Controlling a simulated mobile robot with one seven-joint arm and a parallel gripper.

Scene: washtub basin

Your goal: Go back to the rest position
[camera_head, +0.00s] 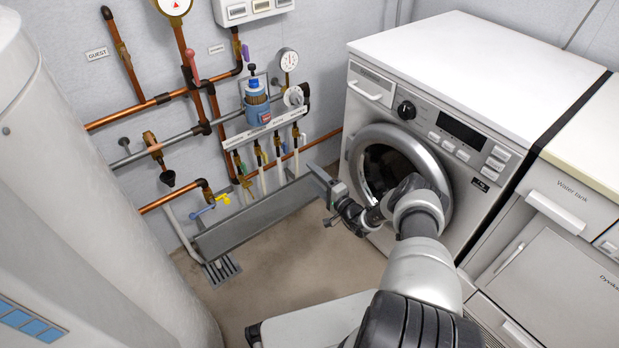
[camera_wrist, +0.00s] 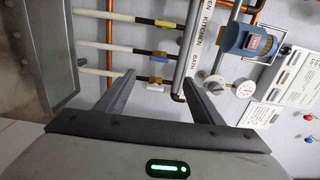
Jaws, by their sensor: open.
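My gripper (camera_head: 325,188) is stretched out in front of the washing machine door, at the right end of the trough under the pipes. In the wrist view its two fingers (camera_wrist: 160,90) stand apart with nothing between them, so it is open and empty.
The washing machine (camera_head: 440,120) stands close on the right of my arm. The pipe wall with its manifold (camera_head: 262,128) and metal trough (camera_head: 262,215) is on the left. A large white tank (camera_head: 70,200) fills the far left. The floor (camera_head: 290,265) between is clear.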

